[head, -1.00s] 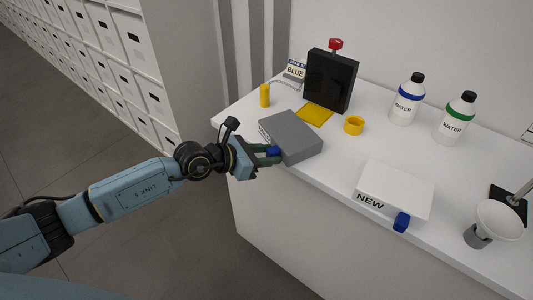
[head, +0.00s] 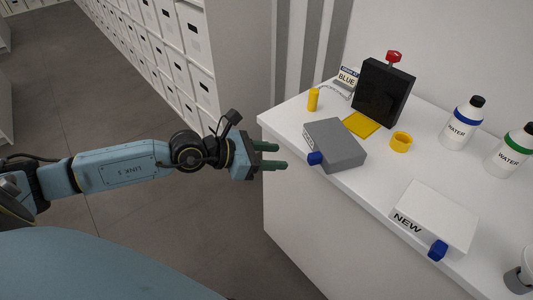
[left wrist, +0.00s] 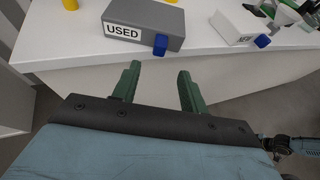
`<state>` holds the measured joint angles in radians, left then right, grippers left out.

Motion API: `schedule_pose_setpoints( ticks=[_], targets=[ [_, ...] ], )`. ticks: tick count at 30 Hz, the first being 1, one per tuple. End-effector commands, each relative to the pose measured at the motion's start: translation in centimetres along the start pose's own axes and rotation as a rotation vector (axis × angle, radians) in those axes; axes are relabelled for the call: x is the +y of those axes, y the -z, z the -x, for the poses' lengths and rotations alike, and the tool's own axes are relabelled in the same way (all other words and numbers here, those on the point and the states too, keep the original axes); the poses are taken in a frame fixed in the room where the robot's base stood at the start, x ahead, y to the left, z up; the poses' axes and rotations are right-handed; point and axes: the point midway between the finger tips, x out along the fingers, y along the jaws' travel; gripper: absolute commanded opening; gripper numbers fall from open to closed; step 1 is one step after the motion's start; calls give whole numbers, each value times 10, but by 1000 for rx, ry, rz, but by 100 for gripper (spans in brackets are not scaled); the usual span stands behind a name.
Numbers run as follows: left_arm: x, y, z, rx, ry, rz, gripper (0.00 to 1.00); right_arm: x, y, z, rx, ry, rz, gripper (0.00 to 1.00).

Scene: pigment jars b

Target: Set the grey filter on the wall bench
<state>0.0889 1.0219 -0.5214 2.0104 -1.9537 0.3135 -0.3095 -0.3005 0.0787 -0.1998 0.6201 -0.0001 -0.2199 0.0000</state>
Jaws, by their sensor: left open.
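The grey filter (head: 337,146) is a flat grey box with a blue tab, lying on the white wall bench (head: 376,177) near its front left edge. In the left wrist view the grey filter (left wrist: 150,22) shows a label reading USED and its blue tab on the front. My left gripper (head: 282,158) is open and empty, off the bench's front edge, to the left of the filter and apart from it. In the left wrist view the two green fingers (left wrist: 157,90) are spread with nothing between them. My right gripper is in neither view.
A white box labelled NEW (head: 437,217) with a blue tab lies to the right on the bench. Behind stand a black panel with a red knob (head: 384,92), a yellow pad (head: 361,124), a yellow ring (head: 401,142), a yellow cylinder (head: 313,99) and two water bottles (head: 463,123).

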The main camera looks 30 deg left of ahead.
Motion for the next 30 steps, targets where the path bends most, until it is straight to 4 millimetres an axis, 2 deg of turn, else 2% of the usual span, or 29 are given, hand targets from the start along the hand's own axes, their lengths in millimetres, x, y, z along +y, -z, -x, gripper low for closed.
schedule_pose_setpoints(
  ticks=[6, 14, 17, 19, 20, 23, 26, 29, 30],
  targets=[
    [0, 0, 15, 1, 1, -1, 43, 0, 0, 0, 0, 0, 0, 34],
    [0, 0, 16, -1, 0, 2, 43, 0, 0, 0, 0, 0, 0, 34],
    [6, 7, 12, -8, -11, 75, 43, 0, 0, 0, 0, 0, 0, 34],
    [16, 21, 6, -24, -35, 209, 43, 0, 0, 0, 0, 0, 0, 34],
    [22, 30, 3, -35, -51, 289, 43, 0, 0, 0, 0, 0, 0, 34],
    [47, 74, -8, -84, -129, 643, 43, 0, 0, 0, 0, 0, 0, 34],
    [68, 138, -14, -150, -247, 1057, 43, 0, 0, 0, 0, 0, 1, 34],
    [73, 218, -11, -219, -397, 1466, 43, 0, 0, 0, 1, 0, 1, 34],
    [70, 253, -8, -248, -469, 1627, 43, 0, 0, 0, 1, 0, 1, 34]
  ],
)
